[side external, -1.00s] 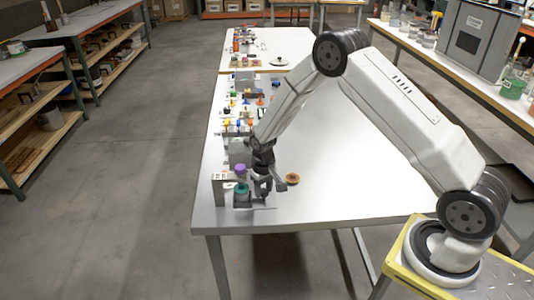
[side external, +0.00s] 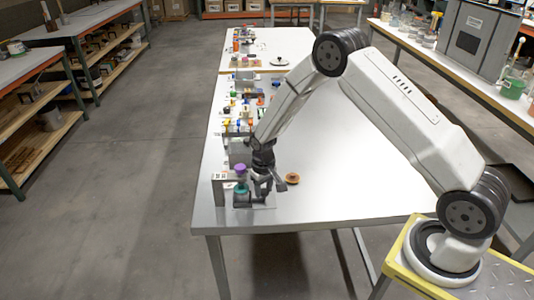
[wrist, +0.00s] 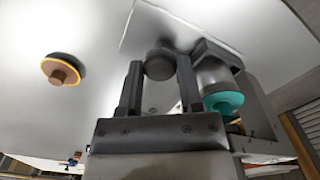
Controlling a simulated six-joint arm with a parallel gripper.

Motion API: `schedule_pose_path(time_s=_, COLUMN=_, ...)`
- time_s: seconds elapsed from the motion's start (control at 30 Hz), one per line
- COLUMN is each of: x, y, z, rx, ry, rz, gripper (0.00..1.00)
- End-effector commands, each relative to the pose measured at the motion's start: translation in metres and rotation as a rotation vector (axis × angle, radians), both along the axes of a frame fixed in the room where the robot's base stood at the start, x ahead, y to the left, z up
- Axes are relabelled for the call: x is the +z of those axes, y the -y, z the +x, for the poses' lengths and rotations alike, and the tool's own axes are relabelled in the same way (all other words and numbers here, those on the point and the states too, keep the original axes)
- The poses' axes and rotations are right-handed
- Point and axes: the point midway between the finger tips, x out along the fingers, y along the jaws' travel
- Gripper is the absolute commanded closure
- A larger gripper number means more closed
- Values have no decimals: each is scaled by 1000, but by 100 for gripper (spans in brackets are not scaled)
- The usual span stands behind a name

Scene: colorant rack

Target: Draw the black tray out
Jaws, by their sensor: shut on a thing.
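My gripper (side external: 263,192) is low at the near end of the long table, just right of a grey metal stand. In the wrist view my gripper (wrist: 160,85) has its two dark fingers on either side of a dark round knob (wrist: 160,63) and is shut on it. The stand holds a teal piece (side external: 241,189) with a purple piece (side external: 240,169) above it. The teal piece also shows in the wrist view (wrist: 224,103), under a grey cylinder. I cannot make out the black tray clearly; whether the knob belongs to it cannot be told.
A round brown-orange piece (side external: 292,178) lies on the table (side external: 330,195) right of my gripper; it also shows in the wrist view (wrist: 62,73). Several small coloured parts stand along the table's left side. The table's right half is mostly clear.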

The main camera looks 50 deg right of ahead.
Motion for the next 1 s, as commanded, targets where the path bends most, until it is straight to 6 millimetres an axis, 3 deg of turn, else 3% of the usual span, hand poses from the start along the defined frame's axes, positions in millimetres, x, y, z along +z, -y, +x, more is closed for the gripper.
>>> schedule_pose_path(time_s=0.5, x=1, y=3, z=-3, rx=-1, ry=-2, rz=0, gripper=100)
schedule_pose_path(time_s=1.0, x=1, y=52, z=-51, rx=-2, ry=0, rz=0, gripper=100)
